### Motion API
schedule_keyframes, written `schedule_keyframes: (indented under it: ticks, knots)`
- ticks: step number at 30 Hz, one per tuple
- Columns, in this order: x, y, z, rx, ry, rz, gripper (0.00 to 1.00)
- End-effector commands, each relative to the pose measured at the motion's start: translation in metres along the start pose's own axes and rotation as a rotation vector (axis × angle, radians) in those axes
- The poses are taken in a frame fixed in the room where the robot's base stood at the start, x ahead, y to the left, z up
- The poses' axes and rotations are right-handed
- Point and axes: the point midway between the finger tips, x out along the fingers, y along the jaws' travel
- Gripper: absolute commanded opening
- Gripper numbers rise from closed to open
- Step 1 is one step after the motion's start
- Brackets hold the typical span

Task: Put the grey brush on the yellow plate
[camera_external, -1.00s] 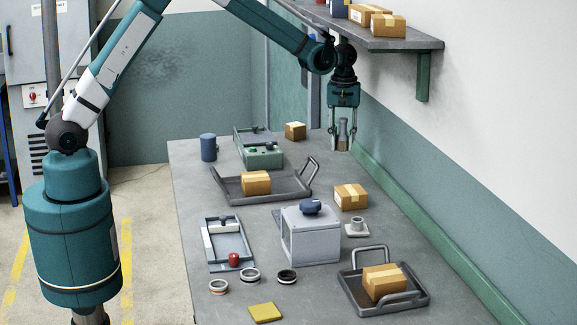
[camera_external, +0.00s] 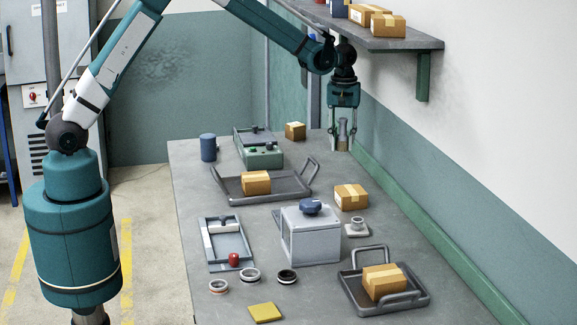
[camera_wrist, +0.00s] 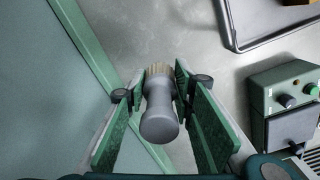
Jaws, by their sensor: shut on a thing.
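The grey brush (camera_wrist: 159,120) is between the fingers of my gripper (camera_wrist: 160,88) in the wrist view, its pale bristles pointing away from the camera. In the external view my gripper (camera_external: 342,143) points down at the far right end of the table, with the brush (camera_external: 342,128) upright between its fingers. It is shut on the brush. I cannot tell whether the bristles touch the table. The yellow plate (camera_external: 265,312) lies flat and empty at the near end of the table.
A green control box (camera_external: 262,158) and a tray (camera_external: 228,187) with a carton stand left of my gripper. A grey box with a blue knob (camera_external: 310,240), several rings, and another tray (camera_external: 350,290) lie toward the plate. A shelf (camera_external: 420,45) overhangs at right.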

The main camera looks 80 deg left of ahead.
Motion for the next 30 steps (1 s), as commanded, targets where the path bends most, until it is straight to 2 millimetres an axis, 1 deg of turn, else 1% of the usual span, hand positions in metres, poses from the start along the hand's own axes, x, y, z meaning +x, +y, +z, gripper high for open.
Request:
schedule_keyframes:
  ticks: [5, 8, 11, 14, 21, 24, 27, 30]
  knots:
    - [0.001, 0.002, 0.018, 0.060, 0.000, 0.000, 0.09]
    - [0.002, 0.003, 0.035, 0.127, 0.000, 0.000, 0.09]
    - [0.004, 0.003, 0.060, 0.219, 0.000, 0.000, 0.09]
    - [0.005, 0.003, 0.090, 0.335, 0.000, 0.000, 0.09]
    - [0.010, -0.006, 0.172, 0.659, 0.000, 0.000, 0.09]
    - [0.012, -0.011, 0.201, 0.779, 0.000, 0.000, 0.09]
    - [0.013, -0.017, 0.222, 0.870, 0.000, 0.000, 0.09]
    - [0.015, -0.021, 0.239, 0.942, 0.000, 0.000, 0.09]
